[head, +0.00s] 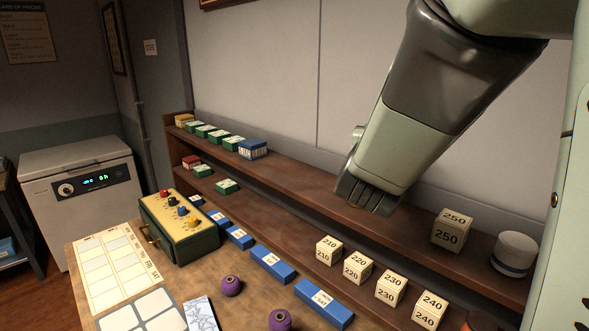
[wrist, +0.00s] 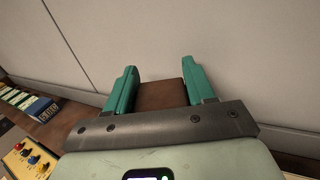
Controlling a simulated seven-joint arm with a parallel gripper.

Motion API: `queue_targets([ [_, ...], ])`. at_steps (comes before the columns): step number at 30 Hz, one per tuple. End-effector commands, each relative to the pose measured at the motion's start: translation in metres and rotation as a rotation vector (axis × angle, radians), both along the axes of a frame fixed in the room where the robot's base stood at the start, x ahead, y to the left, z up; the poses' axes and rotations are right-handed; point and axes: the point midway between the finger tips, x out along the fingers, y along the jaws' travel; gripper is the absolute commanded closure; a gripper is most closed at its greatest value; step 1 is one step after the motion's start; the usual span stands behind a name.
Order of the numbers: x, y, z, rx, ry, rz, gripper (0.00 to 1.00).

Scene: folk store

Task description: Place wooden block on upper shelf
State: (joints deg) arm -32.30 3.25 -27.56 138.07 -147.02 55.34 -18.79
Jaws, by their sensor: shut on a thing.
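My gripper (head: 368,196) is over the upper shelf (head: 305,180), right of its middle, pointing down. In the wrist view, my gripper's two green fingers (wrist: 160,90) are shut on a plain brown wooden block (wrist: 161,94), which fills the gap between them. In the head view the block is almost wholly hidden by the gripper. I cannot tell whether it touches the shelf. A cream block marked 250 (head: 449,231) stands on the upper shelf to the right of my gripper.
Green boxes and a blue box (head: 253,149) stand at the upper shelf's left end; a white jar (head: 514,254) stands at its right. Numbered cream blocks (head: 357,267) stand on the lower shelf. The upper shelf is bare between the blue box and my gripper.

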Motion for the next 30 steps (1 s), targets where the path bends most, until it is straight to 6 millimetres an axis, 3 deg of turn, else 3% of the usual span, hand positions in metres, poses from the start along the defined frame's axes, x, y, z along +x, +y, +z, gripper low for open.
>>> queue_targets([
  [13, -0.001, -0.018, 0.001, -0.023, -0.005, -0.29, 0.78],
  [21, -0.027, -0.036, 0.006, -0.025, -0.005, -0.577, 0.78],
  [30, -0.055, -0.039, 0.01, -0.001, 0.0, -0.778, 0.78],
])
